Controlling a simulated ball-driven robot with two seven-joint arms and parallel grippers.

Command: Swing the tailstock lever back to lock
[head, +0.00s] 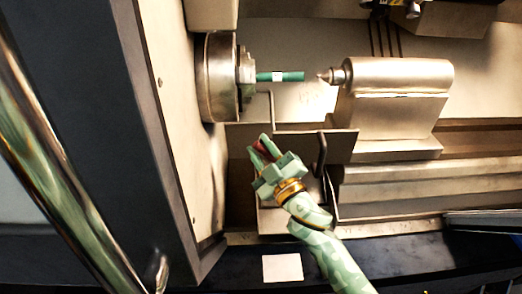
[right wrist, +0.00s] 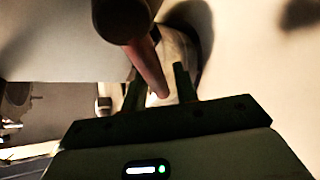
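The tailstock (head: 400,78) is a pale metal block at the right, its pointed centre facing the green workpiece (head: 292,76) in the chuck (head: 220,78). My right gripper (head: 258,146) is below the chuck, fingers apart, with a small red piece (head: 259,147) showing between them. In the right wrist view, a dark round knob (right wrist: 121,18) with a reddish rod (right wrist: 148,66) reaches toward the gap between the open fingers (right wrist: 158,88); I cannot tell whether they touch. A dark upright handle (head: 320,155) stands right of the gripper. I cannot tell which is the tailstock lever. My left gripper is out of view.
A thin bent rod (head: 271,108) rises below the workpiece, near a metal plate (head: 340,145). A dark door with a glossy bar handle (head: 60,180) stands at the left. A pale square (head: 282,267) lies on the dark front ledge.

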